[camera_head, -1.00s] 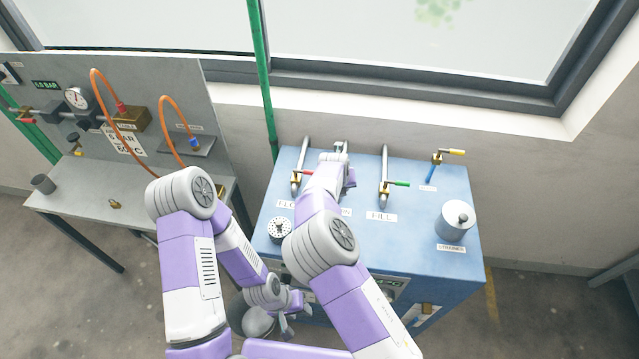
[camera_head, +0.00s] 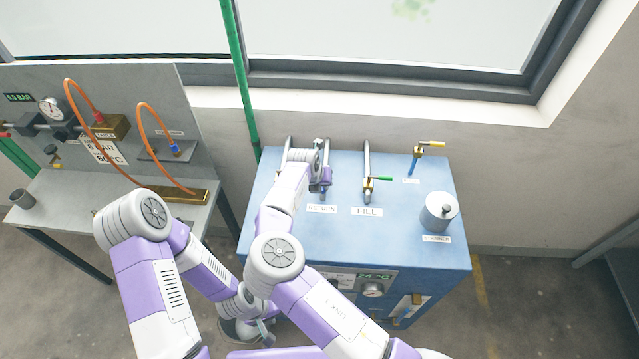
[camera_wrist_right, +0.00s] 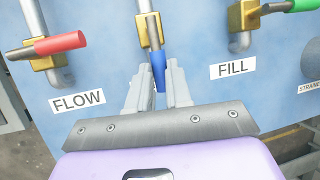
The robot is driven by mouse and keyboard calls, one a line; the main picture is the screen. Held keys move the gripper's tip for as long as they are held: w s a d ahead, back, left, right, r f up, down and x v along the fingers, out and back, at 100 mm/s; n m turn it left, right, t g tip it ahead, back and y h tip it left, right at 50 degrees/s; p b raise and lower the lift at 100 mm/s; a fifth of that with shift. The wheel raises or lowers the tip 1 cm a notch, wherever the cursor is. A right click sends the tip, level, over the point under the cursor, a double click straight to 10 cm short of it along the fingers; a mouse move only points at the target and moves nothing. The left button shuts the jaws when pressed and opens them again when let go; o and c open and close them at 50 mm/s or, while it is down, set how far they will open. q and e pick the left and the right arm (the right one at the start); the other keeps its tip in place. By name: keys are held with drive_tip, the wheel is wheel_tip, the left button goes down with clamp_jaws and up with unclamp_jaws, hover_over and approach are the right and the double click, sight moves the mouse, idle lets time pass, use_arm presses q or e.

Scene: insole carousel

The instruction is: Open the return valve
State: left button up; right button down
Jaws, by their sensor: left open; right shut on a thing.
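The return valve (camera_wrist_right: 149,30) is a brass body on a pipe with a blue handle (camera_wrist_right: 158,72), shown in the right wrist view. The handle points nearly along the pipe, tilted slightly. My right gripper (camera_wrist_right: 158,92) is shut on the blue handle, one finger on each side. In the head view my right gripper (camera_head: 321,182) is at the return pipe, above the RETURN label (camera_head: 321,209); my arm hides the handle there. My left gripper (camera_head: 266,335) is open and empty, low in front of the blue cabinet (camera_head: 400,250).
The flow valve's red handle (camera_wrist_right: 60,43) and the fill valve's green handle (camera_wrist_right: 290,6) flank the return valve, both crosswise to their pipes. A grey bench (camera_head: 80,205) is at the left.

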drive_tip(key=c, duration=1.1)
unclamp_jaws()
drive_tip(key=shift+o, duration=0.2)
drive_tip(key=b+v, duration=0.1)
drive_tip(key=v, duration=0.6)
drive_tip(key=shift+r, duration=0.25)
drive_tip(key=shift+s+a, duration=0.1)
